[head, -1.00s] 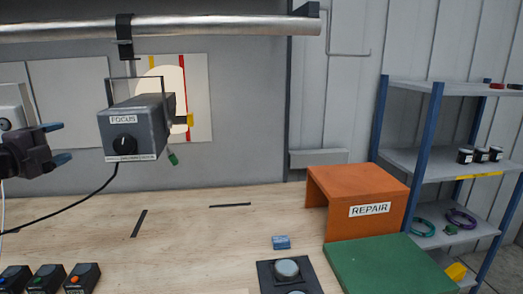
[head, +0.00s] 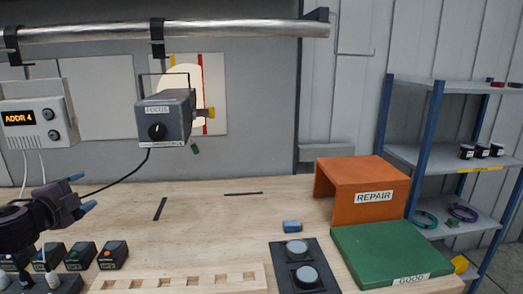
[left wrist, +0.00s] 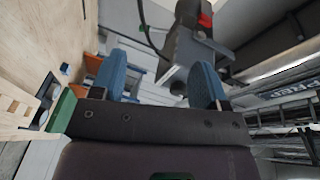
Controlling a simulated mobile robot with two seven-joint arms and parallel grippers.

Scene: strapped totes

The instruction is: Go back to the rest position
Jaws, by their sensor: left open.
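My left gripper (head: 82,192), with blue fingertips, is open and empty. It is above the left side of the wooden bench (head: 205,220), lower than the grey FOCUS box (head: 165,118) and to its left. In the left wrist view its two blue fingers (left wrist: 160,78) stand wide apart with nothing held between them. My right gripper is in neither view.
Several small button boxes (head: 112,256) stand close by my left gripper. The ADDR 4 unit (head: 38,120) hangs above it. An orange REPAIR box (head: 345,180), a green GOOD panel (head: 390,253) and a blue block (head: 291,226) are further right. The bench middle is mostly clear.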

